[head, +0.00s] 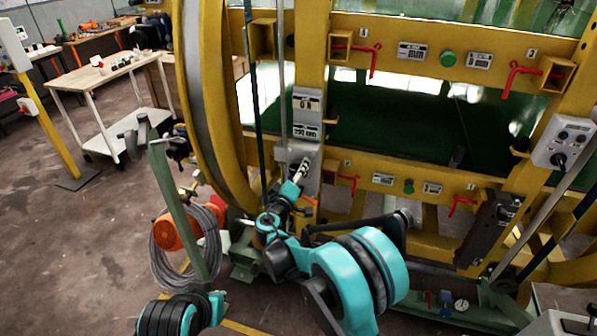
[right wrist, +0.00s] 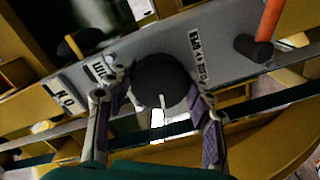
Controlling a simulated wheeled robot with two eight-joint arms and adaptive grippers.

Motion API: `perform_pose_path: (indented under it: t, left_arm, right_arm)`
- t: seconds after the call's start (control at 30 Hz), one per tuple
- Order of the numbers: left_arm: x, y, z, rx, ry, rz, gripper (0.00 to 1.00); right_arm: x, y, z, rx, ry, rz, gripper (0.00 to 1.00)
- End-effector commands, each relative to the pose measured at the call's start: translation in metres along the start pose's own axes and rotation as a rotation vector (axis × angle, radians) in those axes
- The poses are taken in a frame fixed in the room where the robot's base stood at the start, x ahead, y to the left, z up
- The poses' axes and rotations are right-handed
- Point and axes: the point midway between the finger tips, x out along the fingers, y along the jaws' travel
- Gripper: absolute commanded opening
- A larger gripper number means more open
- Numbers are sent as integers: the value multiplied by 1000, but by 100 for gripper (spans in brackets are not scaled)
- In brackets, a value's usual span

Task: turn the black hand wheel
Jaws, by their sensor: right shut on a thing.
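The black hand wheel (right wrist: 160,76) is a round dark disc on a grey plate (right wrist: 205,32) in the right wrist view. A small pale pin (right wrist: 162,102) shows at its lower edge. My right gripper (right wrist: 158,88) has one finger on each side of the wheel and is shut on it. In the head view my right gripper (head: 301,172) reaches the grey plate (head: 306,118) on the yellow post, and I cannot make out the wheel there. My left gripper is not in view.
A large yellow frame (head: 212,80) with red clamp handles (head: 372,60) surrounds the plate. A control box (head: 564,140) is at right. A cable coil (head: 172,250) and green post (head: 178,200) stand left of my arm. A white-legged table (head: 110,68) is far left; floor there is open.

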Motion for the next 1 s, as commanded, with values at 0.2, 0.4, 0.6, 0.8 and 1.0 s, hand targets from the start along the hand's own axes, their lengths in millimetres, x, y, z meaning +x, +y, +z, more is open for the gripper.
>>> perform_pose_path:
  t: [0.2, 0.4, 0.6, 0.8, 1.0]
  left_arm:
    - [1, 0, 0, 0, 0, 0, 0]
    - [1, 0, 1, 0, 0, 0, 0]
    - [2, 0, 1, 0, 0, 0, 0]
    - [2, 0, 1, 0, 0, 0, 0]
    - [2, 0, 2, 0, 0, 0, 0]
  right_arm:
    - [0, -1, 0, 204, -1, -1, 23]
    - [0, -1, 0, 394, -1, -1, 23]
    - [0, -2, 0, 584, -1, -1, 23]
    - [0, -2, 0, 774, -2, -1, 23]
    - [0, -2, 0, 964, -2, -1, 23]
